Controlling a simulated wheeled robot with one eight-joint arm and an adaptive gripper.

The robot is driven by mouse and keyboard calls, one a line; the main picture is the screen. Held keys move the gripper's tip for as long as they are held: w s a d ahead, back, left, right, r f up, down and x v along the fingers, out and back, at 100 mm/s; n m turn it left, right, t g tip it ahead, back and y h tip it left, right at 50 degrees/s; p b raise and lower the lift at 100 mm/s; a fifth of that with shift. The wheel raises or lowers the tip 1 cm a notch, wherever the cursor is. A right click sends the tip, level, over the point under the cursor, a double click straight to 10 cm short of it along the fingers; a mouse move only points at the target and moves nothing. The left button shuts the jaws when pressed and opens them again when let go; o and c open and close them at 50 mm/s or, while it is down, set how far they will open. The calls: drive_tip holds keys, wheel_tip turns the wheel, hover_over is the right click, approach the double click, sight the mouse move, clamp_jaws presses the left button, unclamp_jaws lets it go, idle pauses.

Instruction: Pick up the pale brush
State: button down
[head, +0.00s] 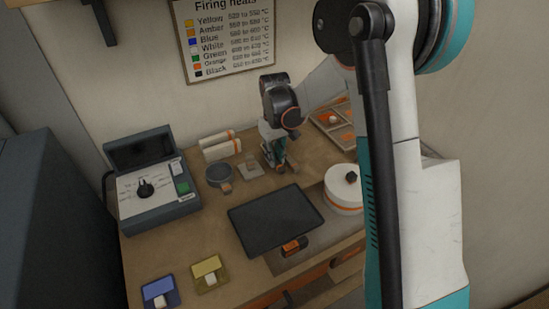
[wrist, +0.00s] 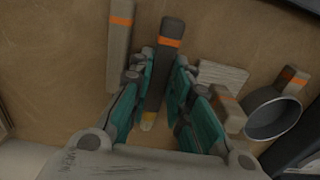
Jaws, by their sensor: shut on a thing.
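My gripper (wrist: 157,92) is shut on a dark brush (wrist: 170,32) with an orange band and a yellowish tip. The brush runs lengthwise between the fingers; I cannot tell whether it touches the table. A pale grey-tan brush (wrist: 120,48), also with an orange band, lies just left of the gripper in the wrist view, apart from the fingers. In the head view my gripper (head: 276,164) points down over the back middle of the table, and the brushes there are mostly hidden by it.
A dark round pot (wrist: 274,117) and a pale block (wrist: 222,74) stand right of the gripper in the wrist view. On the table (head: 185,245) are a control box (head: 150,185), a black plate (head: 275,219), a white round container (head: 344,190) and a sectioned tray (head: 333,119).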

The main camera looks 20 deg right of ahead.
wheel_tip(320, 180, up, 18)
drive_tip(key=p, duration=0.4)
drive_tip(key=shift+r, duration=0.25)
drive_tip(key=c, duration=2)
unclamp_jaws()
clamp_jaws()
wheel_tip(320, 180, up, 12)
drive_tip(key=s+p, duration=0.1)
drive_tip(key=p, duration=0.7)
